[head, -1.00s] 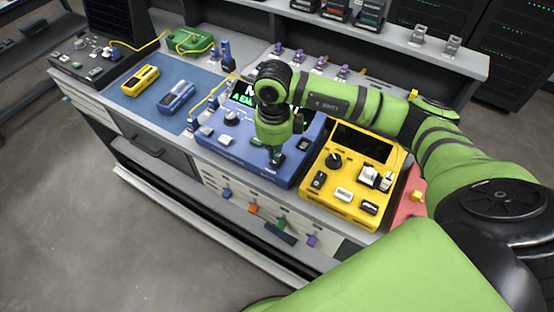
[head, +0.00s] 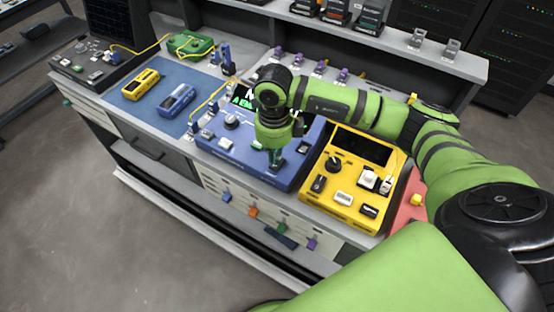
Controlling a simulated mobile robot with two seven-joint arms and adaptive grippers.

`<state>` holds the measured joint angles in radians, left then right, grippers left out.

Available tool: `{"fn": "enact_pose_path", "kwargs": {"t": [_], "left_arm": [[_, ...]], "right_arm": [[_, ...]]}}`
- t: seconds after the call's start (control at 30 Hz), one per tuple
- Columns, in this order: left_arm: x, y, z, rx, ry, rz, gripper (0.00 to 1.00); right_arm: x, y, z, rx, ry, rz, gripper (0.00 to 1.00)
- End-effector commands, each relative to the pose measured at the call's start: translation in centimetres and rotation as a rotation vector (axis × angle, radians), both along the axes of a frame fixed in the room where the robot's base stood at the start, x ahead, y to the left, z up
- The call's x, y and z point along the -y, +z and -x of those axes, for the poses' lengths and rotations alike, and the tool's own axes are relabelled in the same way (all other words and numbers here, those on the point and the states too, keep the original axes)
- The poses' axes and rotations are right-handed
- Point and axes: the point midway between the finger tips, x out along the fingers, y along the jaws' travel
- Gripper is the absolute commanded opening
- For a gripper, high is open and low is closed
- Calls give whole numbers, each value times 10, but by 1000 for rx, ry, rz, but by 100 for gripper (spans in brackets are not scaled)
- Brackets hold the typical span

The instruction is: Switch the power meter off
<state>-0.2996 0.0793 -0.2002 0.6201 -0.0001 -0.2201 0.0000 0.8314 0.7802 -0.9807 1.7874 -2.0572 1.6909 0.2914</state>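A blue bench unit (head: 235,158) with a knob, several small switches and a lit screen stands in the middle of the bench. To its right is a yellow bench unit (head: 337,211) with a dark screen, a knob and several switches. No readable label shows which unit is the power meter. My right gripper (head: 275,160) points down over the right front part of the blue unit, and my wrist hides part of the lit screen. Its fingertips look narrow and close to the panel. I cannot tell whether they touch it or are apart. My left gripper is out of view.
A yellow handheld device (head: 140,83) and a blue handheld device (head: 176,100) lie on a blue mat (head: 122,98) at the left. A green case (head: 190,43) and a yellow cable are behind. A shelf (head: 462,67) runs along the back. A red surface (head: 405,215) lies at the right.

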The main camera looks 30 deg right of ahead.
Motion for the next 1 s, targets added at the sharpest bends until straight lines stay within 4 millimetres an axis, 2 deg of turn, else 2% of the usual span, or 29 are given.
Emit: {"fn": "enact_pose_path", "kwargs": {"t": [1.0], "left_arm": [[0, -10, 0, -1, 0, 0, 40]], "right_arm": [[0, -11, 0, 0, 0, 0, 0]]}}
